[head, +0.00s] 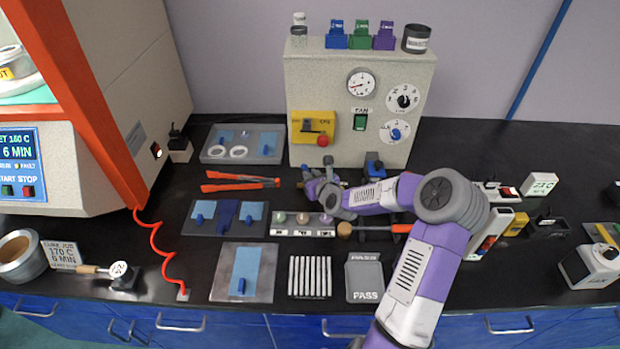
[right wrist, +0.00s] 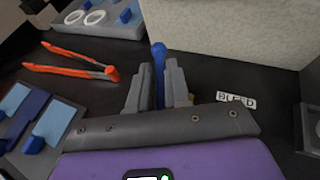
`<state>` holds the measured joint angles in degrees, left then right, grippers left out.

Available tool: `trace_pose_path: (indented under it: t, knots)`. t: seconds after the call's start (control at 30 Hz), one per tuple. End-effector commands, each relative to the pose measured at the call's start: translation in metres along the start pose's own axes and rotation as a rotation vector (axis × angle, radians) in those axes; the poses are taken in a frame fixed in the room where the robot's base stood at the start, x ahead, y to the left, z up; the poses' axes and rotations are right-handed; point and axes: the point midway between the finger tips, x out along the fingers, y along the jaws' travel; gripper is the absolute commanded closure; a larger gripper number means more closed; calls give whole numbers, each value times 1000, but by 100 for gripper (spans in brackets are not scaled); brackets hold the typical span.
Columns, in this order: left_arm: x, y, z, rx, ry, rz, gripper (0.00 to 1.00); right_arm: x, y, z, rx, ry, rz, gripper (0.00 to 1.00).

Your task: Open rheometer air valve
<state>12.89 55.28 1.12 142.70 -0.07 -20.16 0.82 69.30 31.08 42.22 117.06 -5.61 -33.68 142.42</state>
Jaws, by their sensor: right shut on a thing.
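The air valve's blue lever (right wrist: 158,58) stands upright between the fingers of my right gripper (right wrist: 160,90) in the right wrist view. The fingers are closed on it. In the head view my right gripper (head: 318,184) is low at the foot of the grey cabinet (head: 350,105), and it hides most of the valve. A small label that seems to read BLEED (right wrist: 237,101) lies to the right of the fingers. The cabinet carries a round pressure gauge (head: 361,83). My left gripper is not in view.
Orange-handled tongs (head: 238,184) lie just left of the gripper. Sample trays (head: 185,222) and a row of weights or knobs (head: 303,219) sit in front. A large machine with a screen (head: 17,150) stands at the left. Bare black bench shows right of the cabinet.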

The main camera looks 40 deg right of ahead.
Motion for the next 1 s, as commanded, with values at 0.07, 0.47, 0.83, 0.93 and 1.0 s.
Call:
trace_pose_path:
  t: [0.07, 0.47, 0.83, 0.93, 1.0]
  knots:
    - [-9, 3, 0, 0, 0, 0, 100, -2, -4, -9, -6, 25, 57, 100]
    - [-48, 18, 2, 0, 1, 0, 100, -1, -9, -4, -113, 15, 323, 100]
    - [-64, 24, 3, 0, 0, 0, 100, 4, -14, -6, -220, 16, 565, 100]
    - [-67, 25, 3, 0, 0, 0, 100, 5, -16, -5, -250, 16, 629, 100]
    - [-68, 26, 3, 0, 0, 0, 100, 6, -16, -5, -268, 16, 672, 100]
